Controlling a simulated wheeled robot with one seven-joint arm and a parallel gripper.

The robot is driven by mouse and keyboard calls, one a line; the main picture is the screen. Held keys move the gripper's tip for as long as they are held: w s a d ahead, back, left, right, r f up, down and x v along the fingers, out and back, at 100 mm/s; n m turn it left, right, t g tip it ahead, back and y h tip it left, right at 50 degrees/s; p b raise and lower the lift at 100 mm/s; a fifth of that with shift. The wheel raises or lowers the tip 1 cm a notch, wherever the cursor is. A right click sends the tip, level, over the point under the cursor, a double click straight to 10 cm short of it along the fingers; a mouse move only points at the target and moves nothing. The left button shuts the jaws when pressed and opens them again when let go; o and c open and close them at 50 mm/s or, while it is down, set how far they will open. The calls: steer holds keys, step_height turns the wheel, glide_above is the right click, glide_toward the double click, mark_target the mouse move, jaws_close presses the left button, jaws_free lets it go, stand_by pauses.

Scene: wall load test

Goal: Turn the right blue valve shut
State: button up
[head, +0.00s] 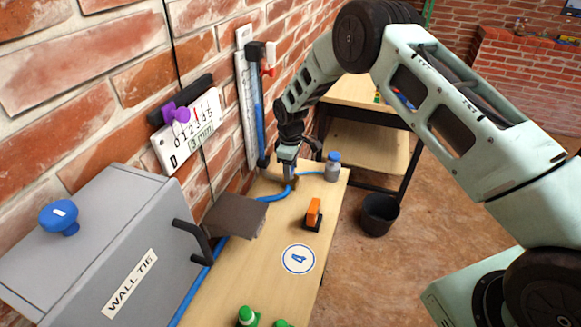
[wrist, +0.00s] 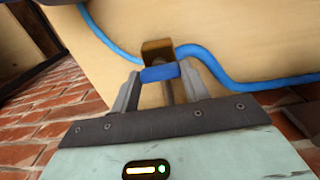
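A brass-coloured valve body (wrist: 157,50) sits on the blue hose in the wrist view, with a small blue handle (wrist: 160,73) on its near side. My gripper (wrist: 160,76) has one finger at each end of this handle, and both fingertips appear to touch it. In the head view my gripper (head: 289,174) points down at the hose near the far end of the wooden bench, and hides most of the valve. Another blue knob (head: 60,217) stands on the grey box labelled WALL TIE at the left.
The blue hose (head: 273,195) runs along the bench (head: 270,262). A grey bottle with a blue cap (head: 332,168) stands right of my gripper. An orange and black item (head: 313,214) lies nearer. The brick wall (head: 100,60), with a gauge plate (head: 190,132), is close on the left.

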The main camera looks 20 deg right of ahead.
steer(key=shift+m+b, duration=0.3)
steer(key=shift+b, duration=0.05)
steer(key=m+b, duration=0.2)
steer(key=shift+f+b, duration=0.2)
steer(key=shift+b, duration=0.1)
steer(key=m+b, duration=0.3)
steer(key=m, duration=0.3)
steer(key=shift+r, duration=0.1)
steer(key=m+b, duration=0.2)
steer(key=m, duration=0.2)
steer(key=shift+r, duration=0.1)
steer(key=m+b, duration=0.1)
steer(key=m, duration=0.4)
steer(key=shift+w+r+m, duration=0.1)
steer(key=shift+m, duration=0.2)
steer(key=o, duration=1)
